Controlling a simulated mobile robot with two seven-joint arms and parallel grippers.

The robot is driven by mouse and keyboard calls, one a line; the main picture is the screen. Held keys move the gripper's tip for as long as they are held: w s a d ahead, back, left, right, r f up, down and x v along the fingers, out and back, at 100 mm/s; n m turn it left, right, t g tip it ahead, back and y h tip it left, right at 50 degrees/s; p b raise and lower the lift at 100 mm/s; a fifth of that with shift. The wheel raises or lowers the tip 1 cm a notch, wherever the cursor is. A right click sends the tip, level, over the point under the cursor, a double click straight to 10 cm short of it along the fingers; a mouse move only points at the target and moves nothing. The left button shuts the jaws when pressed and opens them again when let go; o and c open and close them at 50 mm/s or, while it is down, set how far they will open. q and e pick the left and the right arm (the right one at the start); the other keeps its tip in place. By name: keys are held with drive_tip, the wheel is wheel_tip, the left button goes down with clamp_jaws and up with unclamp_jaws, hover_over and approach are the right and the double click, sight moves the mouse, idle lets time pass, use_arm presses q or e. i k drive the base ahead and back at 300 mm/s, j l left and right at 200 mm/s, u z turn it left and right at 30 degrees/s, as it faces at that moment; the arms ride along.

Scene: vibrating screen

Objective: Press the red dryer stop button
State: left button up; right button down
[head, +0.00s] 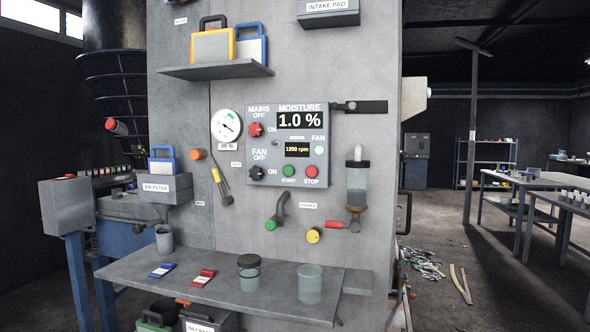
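The red stop button (311,171) sits at the lower right of the grey control panel (340,149), with the word STOP under it. The green start button (289,170) is to its left. The moisture display (302,121) above reads 1.0 %, and the small display (297,150) reads 1200 rpm. A red mains knob (255,130) and a black fan knob (256,173) are on the panel's left side. Neither of my grippers is in view. Nothing covers the stop button.
A shelf (130,271) below the panel holds jars and a blue and a red item. A red-handled valve (342,225), a green-ended lever (277,217) and a glass cylinder (357,183) stick out near the panel. The space directly before the panel looks clear.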

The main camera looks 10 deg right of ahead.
sight(312, 171)
drive_tip(key=i+l+u, duration=0.2)
drive_tip(key=i, duration=0.35)
drive_tip(key=i+l+u, duration=0.15)
drive_tip(key=i+l, duration=0.35)
drive_tip(key=i, duration=0.05)
